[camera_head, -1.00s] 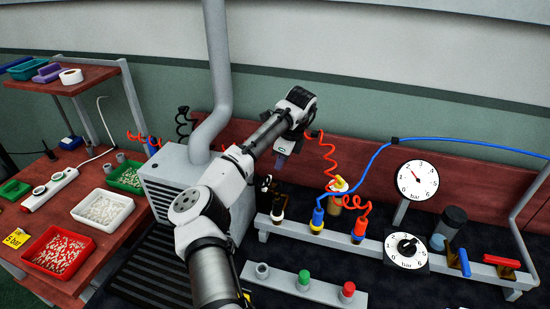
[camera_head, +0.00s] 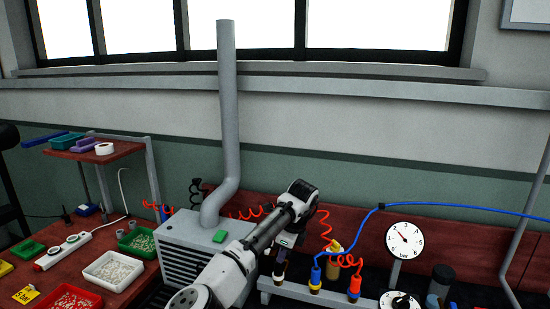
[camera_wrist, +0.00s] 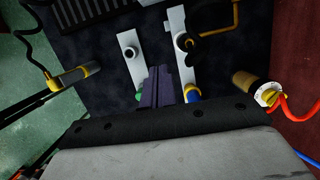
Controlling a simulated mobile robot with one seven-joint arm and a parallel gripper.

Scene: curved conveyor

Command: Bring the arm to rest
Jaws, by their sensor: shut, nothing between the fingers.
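My arm reaches up from the bottom of the head view, past the grey vented box, with its wrist bent down over the bench. My gripper (camera_head: 281,256) hangs below the wrist, small and partly lost against the dark background. In the wrist view its purple fingers (camera_wrist: 158,84) are together with nothing between them. They hang above the dark bench surface, between two light grey strips, and appear apart from both.
A grey vented box (camera_head: 190,240) with a pipe (camera_head: 229,110) stands left of my wrist. Hose fittings, including a blue one (camera_head: 315,278) and a red one (camera_head: 354,288), stand right, near a gauge (camera_head: 404,239). A white bin (camera_head: 113,271) sits on the left table.

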